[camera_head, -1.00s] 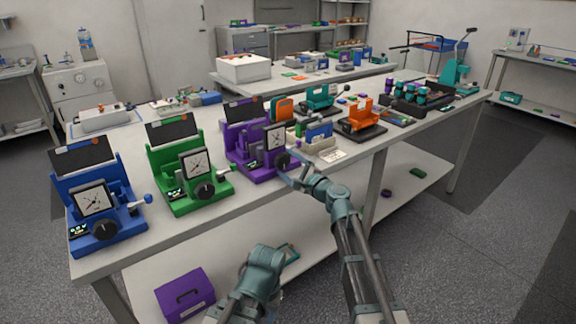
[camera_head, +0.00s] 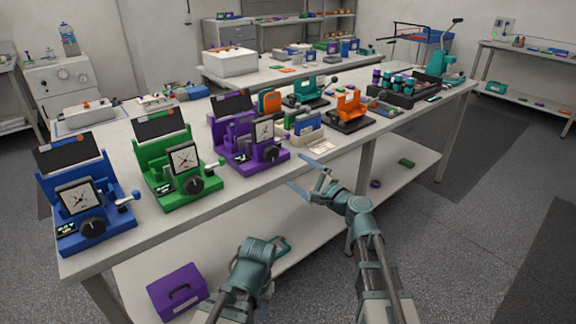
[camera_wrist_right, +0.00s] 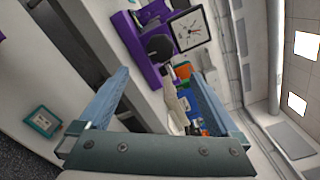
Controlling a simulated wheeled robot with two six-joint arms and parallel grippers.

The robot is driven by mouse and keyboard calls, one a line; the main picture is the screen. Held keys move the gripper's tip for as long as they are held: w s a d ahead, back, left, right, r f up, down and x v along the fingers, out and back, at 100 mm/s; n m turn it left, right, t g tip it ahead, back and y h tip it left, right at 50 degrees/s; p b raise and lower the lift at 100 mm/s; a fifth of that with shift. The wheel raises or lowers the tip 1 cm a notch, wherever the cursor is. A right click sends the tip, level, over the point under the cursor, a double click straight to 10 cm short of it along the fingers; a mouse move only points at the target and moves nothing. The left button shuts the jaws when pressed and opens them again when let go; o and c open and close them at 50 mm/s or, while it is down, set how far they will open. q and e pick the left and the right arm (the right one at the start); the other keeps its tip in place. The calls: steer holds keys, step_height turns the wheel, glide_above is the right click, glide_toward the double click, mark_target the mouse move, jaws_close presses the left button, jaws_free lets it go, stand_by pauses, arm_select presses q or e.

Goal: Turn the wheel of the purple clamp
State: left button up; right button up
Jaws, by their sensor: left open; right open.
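The purple clamp (camera_head: 233,142) stands on the table's front edge, right of the green one. Its black wheel (camera_head: 271,153) is on its front, beside a white dial (camera_head: 264,132). In the right wrist view the black wheel (camera_wrist_right: 159,47) and dial (camera_wrist_right: 190,29) show beyond my fingers. My right gripper (camera_head: 307,178) is open and empty, just off the table's edge, right of and below the wheel, and not touching it. It also shows in the wrist view (camera_wrist_right: 160,92). My left gripper (camera_head: 277,246) is open, low in front of the table, far from the clamp.
A green clamp (camera_head: 165,166) and a blue clamp (camera_head: 68,205) stand to the left. A card holder (camera_head: 307,136) and an orange device (camera_head: 350,107) stand to the right. A purple box (camera_head: 177,291) sits on the lower shelf. The floor at right is clear.

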steer(key=shift+v, duration=1.45)
